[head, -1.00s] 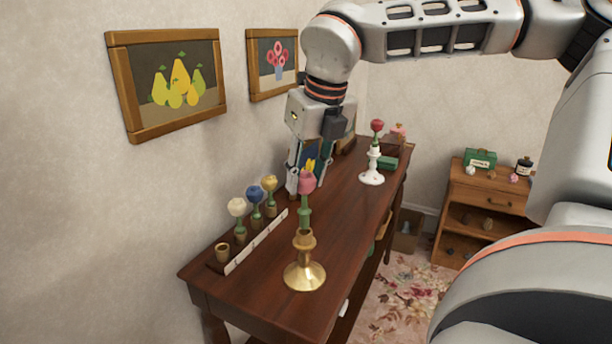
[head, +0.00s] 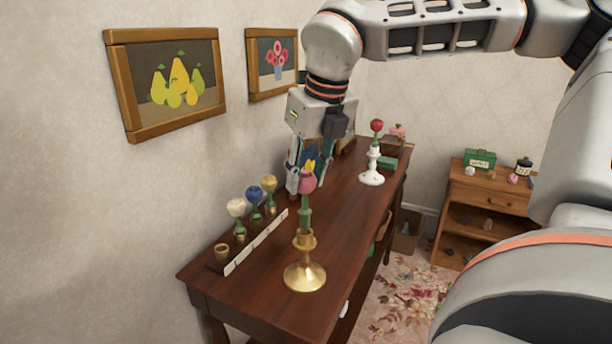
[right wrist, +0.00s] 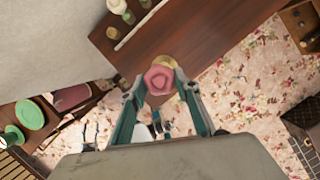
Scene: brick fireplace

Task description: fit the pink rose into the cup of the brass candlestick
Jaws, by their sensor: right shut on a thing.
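The pink rose (head: 306,183) stands upright on its green stem above the brass candlestick (head: 305,277). The stem's lower end meets the candlestick's cup (head: 304,239) in the head view; how deep it sits inside is hidden. My right gripper (head: 307,184) comes down from above and behind, shut on the rose. In the right wrist view the rose's bloom (right wrist: 159,79) sits between the two fingertips (right wrist: 160,86), with a bit of brass (right wrist: 165,61) showing beyond it.
A rack (head: 258,243) along the wall edge of the dark wood table (head: 262,290) holds white, blue and yellow flowers and an empty-looking front cup. A white candlestick (head: 371,178) with a red rose stands farther back. A small wooden cabinet (head: 482,200) is at right.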

